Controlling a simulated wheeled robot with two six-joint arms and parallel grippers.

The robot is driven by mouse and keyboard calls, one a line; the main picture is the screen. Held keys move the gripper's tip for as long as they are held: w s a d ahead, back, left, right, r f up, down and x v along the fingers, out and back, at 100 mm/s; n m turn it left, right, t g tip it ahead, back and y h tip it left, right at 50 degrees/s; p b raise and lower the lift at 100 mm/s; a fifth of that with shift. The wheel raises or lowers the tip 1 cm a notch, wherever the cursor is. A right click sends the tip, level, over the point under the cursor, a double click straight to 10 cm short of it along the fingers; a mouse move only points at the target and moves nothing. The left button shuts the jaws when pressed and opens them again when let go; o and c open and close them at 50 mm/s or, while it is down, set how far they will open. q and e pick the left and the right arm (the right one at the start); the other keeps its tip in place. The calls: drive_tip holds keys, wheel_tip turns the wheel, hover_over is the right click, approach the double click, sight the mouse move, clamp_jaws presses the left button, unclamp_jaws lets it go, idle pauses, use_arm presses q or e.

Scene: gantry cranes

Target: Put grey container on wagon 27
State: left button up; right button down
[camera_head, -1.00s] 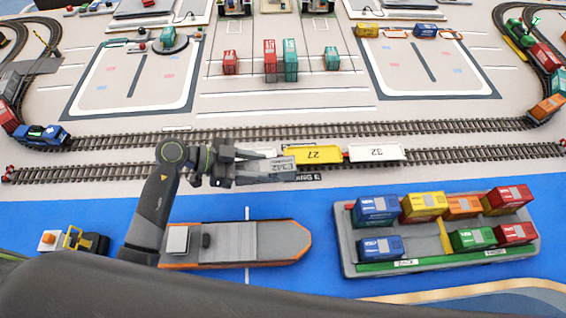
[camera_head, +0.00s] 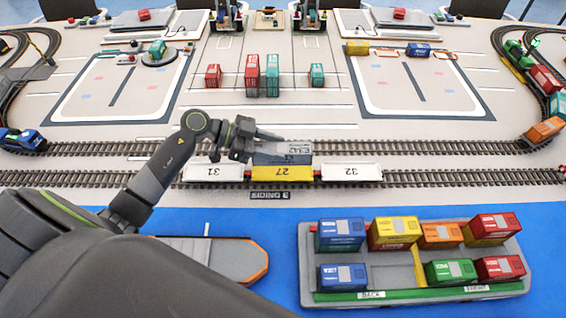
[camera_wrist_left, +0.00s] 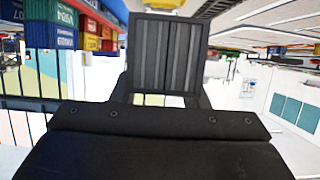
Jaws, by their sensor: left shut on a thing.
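The grey container (camera_head: 284,158) is held in my left gripper (camera_head: 262,141), whose jaws are shut on it. In the head view it lies just above the yellow wagon 27 (camera_head: 283,174) in the picture, overlapping its far edge. I cannot tell whether it touches the wagon or hangs over it. In the left wrist view the ribbed grey container (camera_wrist_left: 165,55) fills the upper middle, beyond the gripper body. Wagon 27 stands on the near track between white wagon 31 (camera_head: 213,172) and white wagon 32 (camera_head: 348,173). My right gripper is not in view.
A barge with several coloured containers (camera_head: 318,285) lies on the blue water at front right. An orange-edged ship (camera_head: 255,262) is partly hidden by my arm. Red and teal containers (camera_head: 252,75) stand behind the tracks. A blue locomotive (camera_head: 22,140) is at left.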

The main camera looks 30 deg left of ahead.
sight(274, 161)
use_arm(q)
drive_tip(key=shift+f, duration=2.7)
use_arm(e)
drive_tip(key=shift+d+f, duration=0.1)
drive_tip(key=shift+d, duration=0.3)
use_arm(q)
drive_tip(key=o, duration=1.1)
drive_tip(key=shift+f, duration=0.15)
drive_tip(key=shift+c, duration=0.2)
